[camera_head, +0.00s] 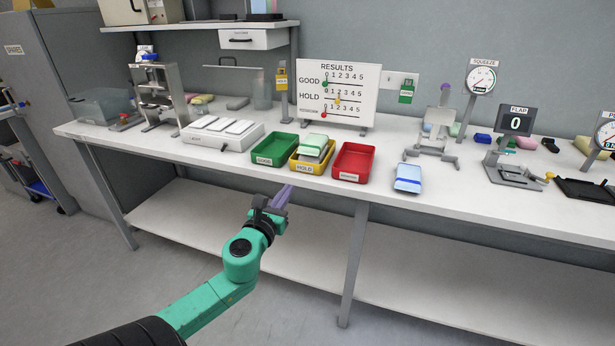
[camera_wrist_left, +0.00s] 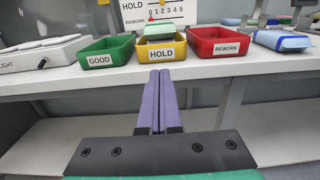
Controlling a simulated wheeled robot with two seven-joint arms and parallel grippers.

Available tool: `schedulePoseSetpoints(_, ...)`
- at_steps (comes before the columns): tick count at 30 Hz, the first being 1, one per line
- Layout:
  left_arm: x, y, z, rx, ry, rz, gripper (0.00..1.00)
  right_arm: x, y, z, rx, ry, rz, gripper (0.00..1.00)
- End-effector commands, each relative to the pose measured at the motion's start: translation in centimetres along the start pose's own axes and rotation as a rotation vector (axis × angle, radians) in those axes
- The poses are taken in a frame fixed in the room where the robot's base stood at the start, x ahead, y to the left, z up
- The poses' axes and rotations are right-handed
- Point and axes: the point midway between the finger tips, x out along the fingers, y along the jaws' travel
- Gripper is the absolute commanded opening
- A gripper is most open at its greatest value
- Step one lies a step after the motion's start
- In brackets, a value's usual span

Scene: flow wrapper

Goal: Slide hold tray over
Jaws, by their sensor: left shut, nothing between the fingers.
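The yellow hold tray (camera_head: 304,167) stands on the bench between the green and red trays, with a pale green and white wrapped item (camera_head: 314,146) in it. In the left wrist view the hold tray (camera_wrist_left: 161,52) is straight ahead, beyond my fingertips. My left gripper (camera_head: 286,191) has purple fingers pressed together with nothing between them. It is in front of the bench's front edge, apart from the tray. In the left wrist view the shut fingers (camera_wrist_left: 158,85) point at the tray. My right gripper is in neither view.
The green GOOD tray (camera_head: 275,149) is left of the hold tray and the red REWORK tray (camera_head: 353,162) right of it, both close. A blue and white pack (camera_head: 408,178) lies further right. A RESULTS board (camera_head: 338,92) stands behind. The bench (camera_head: 480,197) has a narrow bare front strip.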

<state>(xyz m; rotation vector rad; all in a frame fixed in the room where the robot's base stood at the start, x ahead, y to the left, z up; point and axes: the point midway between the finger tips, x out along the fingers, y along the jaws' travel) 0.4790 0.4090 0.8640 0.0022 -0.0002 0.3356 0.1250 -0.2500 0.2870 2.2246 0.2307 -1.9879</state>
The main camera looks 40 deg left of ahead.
Motion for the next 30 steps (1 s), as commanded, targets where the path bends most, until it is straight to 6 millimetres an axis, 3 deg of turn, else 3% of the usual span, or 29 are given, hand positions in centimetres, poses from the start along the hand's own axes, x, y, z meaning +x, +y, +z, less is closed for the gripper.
schedulePoseSetpoints(6, 5.0, 0.1, 0.1, -0.002, -0.004, 0.002, 0.00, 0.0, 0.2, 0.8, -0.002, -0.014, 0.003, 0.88)
schedulePoseSetpoints(13, 9.0, 0.1, 0.0, -0.005, -0.001, 0.002, 0.00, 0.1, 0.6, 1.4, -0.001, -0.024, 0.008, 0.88)
schedulePoseSetpoints(30, 10.7, 0.0, -0.1, -0.004, 0.001, 0.000, 0.00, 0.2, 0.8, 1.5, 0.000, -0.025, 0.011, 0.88)
